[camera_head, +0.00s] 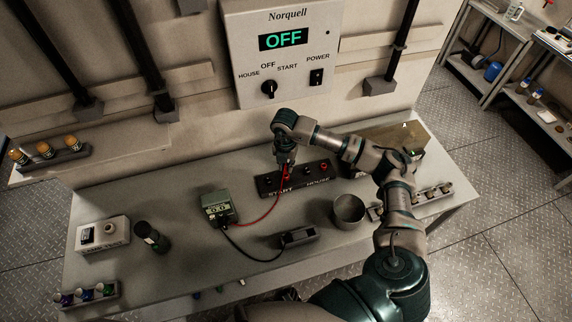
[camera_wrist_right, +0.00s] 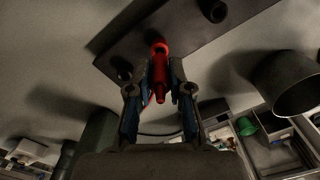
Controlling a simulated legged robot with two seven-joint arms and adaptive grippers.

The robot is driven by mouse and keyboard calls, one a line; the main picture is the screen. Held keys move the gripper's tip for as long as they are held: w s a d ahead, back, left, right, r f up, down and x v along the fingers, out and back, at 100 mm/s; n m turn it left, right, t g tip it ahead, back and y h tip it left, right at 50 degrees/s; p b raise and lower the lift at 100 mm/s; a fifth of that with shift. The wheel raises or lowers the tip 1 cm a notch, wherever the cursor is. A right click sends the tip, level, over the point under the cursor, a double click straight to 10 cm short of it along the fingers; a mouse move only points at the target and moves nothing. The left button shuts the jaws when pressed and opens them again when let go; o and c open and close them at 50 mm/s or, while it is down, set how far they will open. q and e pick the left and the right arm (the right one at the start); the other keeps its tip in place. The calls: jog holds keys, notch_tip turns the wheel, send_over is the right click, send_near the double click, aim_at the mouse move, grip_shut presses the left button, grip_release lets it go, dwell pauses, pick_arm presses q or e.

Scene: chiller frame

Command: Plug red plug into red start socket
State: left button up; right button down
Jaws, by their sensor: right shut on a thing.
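My right gripper (camera_head: 286,163) is above the black socket strip (camera_head: 265,185), which carries the words START and HOUSE. It is shut on the red plug (camera_head: 286,172), whose red lead runs to the meter box (camera_head: 218,208). In the right wrist view, the plug (camera_wrist_right: 160,80) is between the fingers of the gripper (camera_wrist_right: 159,92), in line with a red ring (camera_wrist_right: 159,47) on the strip (camera_wrist_right: 185,25). I cannot tell whether the plug has entered the socket. The START-side red socket is hidden in the head view; a red HOUSE socket (camera_head: 323,165) shows. My left gripper is not seen.
A black holder (camera_head: 299,237) with a black lead lies in front. A green-black cylinder (camera_head: 152,238) and a white box (camera_head: 103,234) stand at left. The Norquell panel (camera_head: 282,60) reads OFF. The table's left back is clear.

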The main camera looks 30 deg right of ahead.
jog(key=shift+f+b, duration=0.7)
jog(key=shift+f, duration=0.45)
jog(key=c, duration=1)
grip_release()
jog(key=shift+r, duration=0.1)
jog(key=shift+r, duration=0.25)
notch_tip(320, 180, up, 11)
jog(key=shift+w+r, duration=0.1)
jog(key=shift+r, duration=0.05)
